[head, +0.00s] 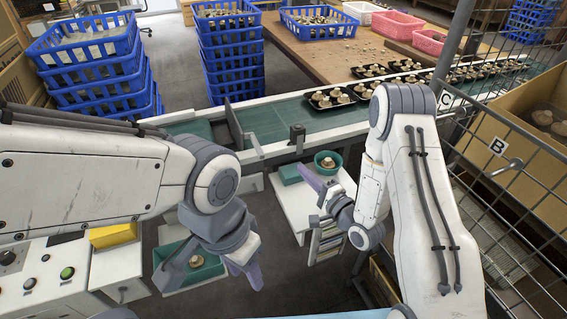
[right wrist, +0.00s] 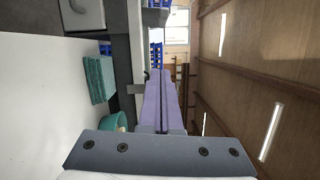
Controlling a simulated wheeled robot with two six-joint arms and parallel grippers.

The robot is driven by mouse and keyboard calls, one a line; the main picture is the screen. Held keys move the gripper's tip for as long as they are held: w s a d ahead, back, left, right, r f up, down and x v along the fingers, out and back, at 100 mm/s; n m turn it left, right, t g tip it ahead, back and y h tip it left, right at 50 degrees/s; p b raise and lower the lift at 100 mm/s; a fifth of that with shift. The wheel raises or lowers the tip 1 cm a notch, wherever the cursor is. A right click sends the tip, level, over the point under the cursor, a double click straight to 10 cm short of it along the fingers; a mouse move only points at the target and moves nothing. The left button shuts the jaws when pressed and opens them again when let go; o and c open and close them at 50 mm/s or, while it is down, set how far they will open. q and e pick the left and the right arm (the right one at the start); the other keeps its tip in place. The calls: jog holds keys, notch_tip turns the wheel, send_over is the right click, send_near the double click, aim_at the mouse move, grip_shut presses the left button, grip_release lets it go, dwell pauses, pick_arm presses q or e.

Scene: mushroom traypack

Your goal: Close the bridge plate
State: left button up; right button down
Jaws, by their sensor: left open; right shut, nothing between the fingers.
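A dark grey plate (head: 233,125), which looks like the bridge plate, stands raised at the gap between the short left belt (head: 190,129) and the long green conveyor (head: 275,121). My right gripper (head: 309,178) is shut and empty, in front of the conveyor and to the right of the plate, apart from it. Its purple fingers (right wrist: 159,100) lie together in the right wrist view. My left gripper (head: 247,272) is open and empty, low in front of the conveyor and well below the plate in the picture.
A dark post (head: 297,133) stands at the conveyor's near edge. A white stand (head: 298,208) carries a green bowl (head: 328,158). Black trays of mushrooms (head: 330,97) sit on the belt. A wire mesh fence (head: 490,165) bounds the right. A control panel (head: 45,278) is at lower left.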

jog(key=w+a+p, duration=0.1)
jog(key=w+a, duration=0.5)
jog(key=a, duration=0.3)
jog(key=shift+w+r+p, duration=0.4)
jog(key=shift+r, duration=0.05)
jog(key=shift+a, duration=0.1)
